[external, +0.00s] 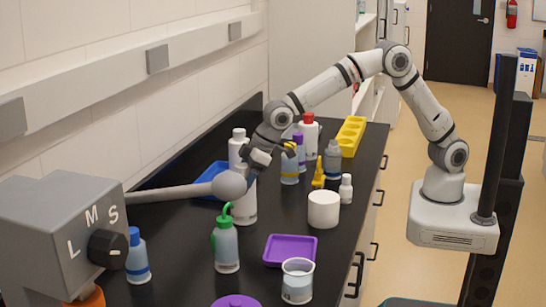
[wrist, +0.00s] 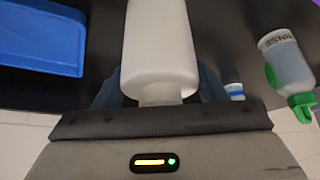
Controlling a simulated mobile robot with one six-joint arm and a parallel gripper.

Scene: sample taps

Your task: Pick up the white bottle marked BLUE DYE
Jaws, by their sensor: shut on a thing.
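A white bottle (external: 244,207) stands upright beneath my gripper (external: 256,160) in the external view, partly covered by the grey ball of a lever. In the wrist view the same white bottle (wrist: 160,45) fills the middle, with its narrower neck between the dark blue fingers of my gripper (wrist: 160,92). My gripper is shut on the bottle near its top. No marking is readable on the sides I see. Whether its base touches the bench cannot be told. Another white bottle (external: 238,147) stands behind it.
A lever ball (external: 229,186) from the grey L M S box (external: 65,235) is close in front. A blue tray (external: 213,172) lies behind left. A green-topped bottle (external: 226,247), purple tray (external: 290,250) and white tub (external: 323,210) stand nearer. Several bottles crowd the back.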

